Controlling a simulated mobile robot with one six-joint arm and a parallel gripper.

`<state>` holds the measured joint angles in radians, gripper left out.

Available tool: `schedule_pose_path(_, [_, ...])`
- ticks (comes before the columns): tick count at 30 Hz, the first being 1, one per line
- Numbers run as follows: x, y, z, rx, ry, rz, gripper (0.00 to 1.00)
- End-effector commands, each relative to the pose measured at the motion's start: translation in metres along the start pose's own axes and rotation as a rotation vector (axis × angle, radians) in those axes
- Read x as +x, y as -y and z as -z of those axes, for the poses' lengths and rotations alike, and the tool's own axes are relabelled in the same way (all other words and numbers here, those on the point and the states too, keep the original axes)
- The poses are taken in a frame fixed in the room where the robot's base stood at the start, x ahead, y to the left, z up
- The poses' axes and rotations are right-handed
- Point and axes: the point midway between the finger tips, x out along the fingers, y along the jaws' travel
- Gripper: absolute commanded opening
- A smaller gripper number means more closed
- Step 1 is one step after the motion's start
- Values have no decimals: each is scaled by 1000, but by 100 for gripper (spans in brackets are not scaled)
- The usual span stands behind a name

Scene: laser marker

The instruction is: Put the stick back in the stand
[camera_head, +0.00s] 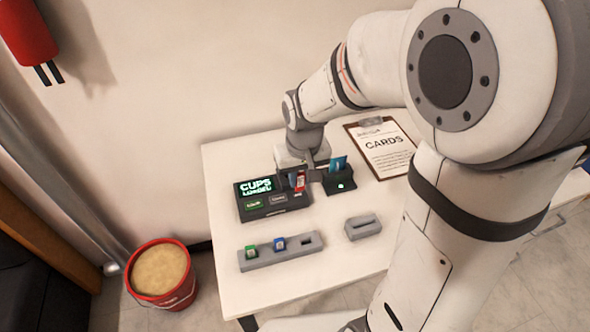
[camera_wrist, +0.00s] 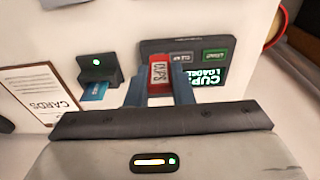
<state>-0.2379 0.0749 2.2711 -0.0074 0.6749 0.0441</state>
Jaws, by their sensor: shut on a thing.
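My gripper (camera_wrist: 159,84) is shut on a red stick (camera_wrist: 160,70) with a white "CUPS" label, one finger on each side of it. In the head view the red stick (camera_head: 300,184) is at the right end of the black console (camera_head: 265,211), partly behind my gripper (camera_head: 311,174). I cannot tell how deep the stick sits in the console. The long grey stand (camera_head: 262,264) is at the table's front. It holds a green-topped stick (camera_head: 251,251) and a blue-topped stick (camera_head: 280,244). Its right slot (camera_head: 307,240) is empty.
The console's screen (camera_head: 256,187) reads "CUPS LOADED". A black reader (camera_head: 340,184) with a blue card (camera_head: 338,164) is close on its right. A small grey slotted block (camera_head: 363,229) and a "CARDS" clipboard (camera_head: 383,148) lie further right. A red bucket (camera_head: 160,274) stands on the floor left.

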Motion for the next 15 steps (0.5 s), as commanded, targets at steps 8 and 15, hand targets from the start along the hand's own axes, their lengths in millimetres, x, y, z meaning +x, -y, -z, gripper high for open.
schedule_pose_path(8, [-3, 2, -28, -1, -1, 0, 0])
schedule_pose_path(15, [-7, 4, -52, -1, -1, 0, 0])
